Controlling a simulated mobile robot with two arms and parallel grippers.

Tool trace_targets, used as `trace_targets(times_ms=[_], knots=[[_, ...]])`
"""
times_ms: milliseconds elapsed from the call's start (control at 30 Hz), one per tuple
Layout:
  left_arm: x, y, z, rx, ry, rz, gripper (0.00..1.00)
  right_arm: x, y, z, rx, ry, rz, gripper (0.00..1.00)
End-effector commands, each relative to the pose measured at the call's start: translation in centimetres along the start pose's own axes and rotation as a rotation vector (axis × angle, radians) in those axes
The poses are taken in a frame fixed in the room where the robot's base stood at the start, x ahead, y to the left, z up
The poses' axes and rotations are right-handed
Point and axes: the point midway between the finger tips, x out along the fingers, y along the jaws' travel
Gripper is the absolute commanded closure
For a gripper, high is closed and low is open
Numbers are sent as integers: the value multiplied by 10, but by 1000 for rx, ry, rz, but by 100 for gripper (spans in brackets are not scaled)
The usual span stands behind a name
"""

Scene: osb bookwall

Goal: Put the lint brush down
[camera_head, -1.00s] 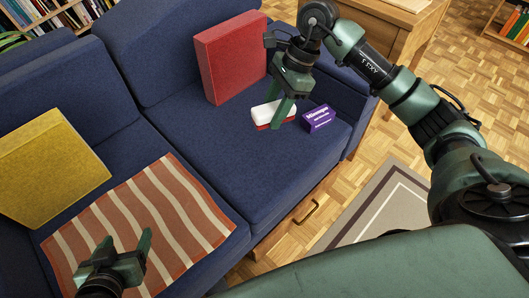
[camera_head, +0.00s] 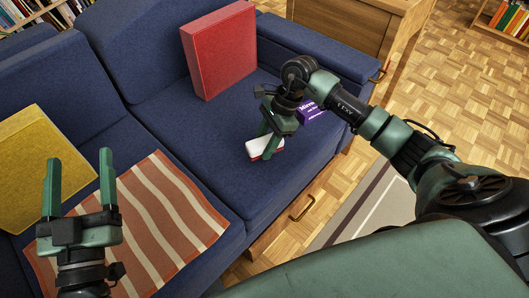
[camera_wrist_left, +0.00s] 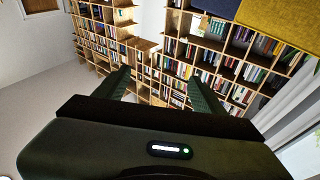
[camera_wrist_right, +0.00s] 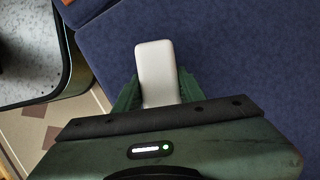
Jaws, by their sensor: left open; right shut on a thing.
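The lint brush (camera_head: 262,147), white on top with a red underside, is in my right gripper (camera_head: 266,140) over the front part of the blue sofa's right seat. In the right wrist view the brush (camera_wrist_right: 157,68) shows as a pale rounded block between the two fingers. I cannot tell whether it touches the cushion. My left gripper (camera_head: 80,188) is open and empty, fingers pointing up, in front of the striped cloth. In the left wrist view its fingers (camera_wrist_left: 158,90) are apart with nothing between them.
The blue sofa (camera_head: 195,148) holds a red cushion (camera_head: 219,50), a yellow cushion (camera_head: 42,165) and a striped cloth (camera_head: 160,215). A purple box (camera_head: 311,110) lies partly behind my right arm. Bare seat lies left of the brush. A wooden desk (camera_head: 340,32) stands behind.

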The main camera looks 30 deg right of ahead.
Motion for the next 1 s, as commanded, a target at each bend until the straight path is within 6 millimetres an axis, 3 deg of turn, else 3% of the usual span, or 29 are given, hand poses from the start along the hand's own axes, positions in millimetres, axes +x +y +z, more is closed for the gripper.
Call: trace_targets(times_ms=[133,300,867,900,967,1000], knots=[[-1,3,-21,-5,122,7,30,21,1,-8,2,-1,4,98],[-4,5,-41,-8,225,11,30,33,1,-13,1,-1,1,98],[-6,6,-51,-10,277,13,30,35,0,-14,0,0,1,98],[-6,6,-52,-10,280,13,30,35,0,-14,0,0,1,52],[-6,6,-51,-10,279,13,30,34,0,-14,0,0,1,39],[-6,6,-51,-10,278,13,30,34,0,-14,0,0,1,39]])
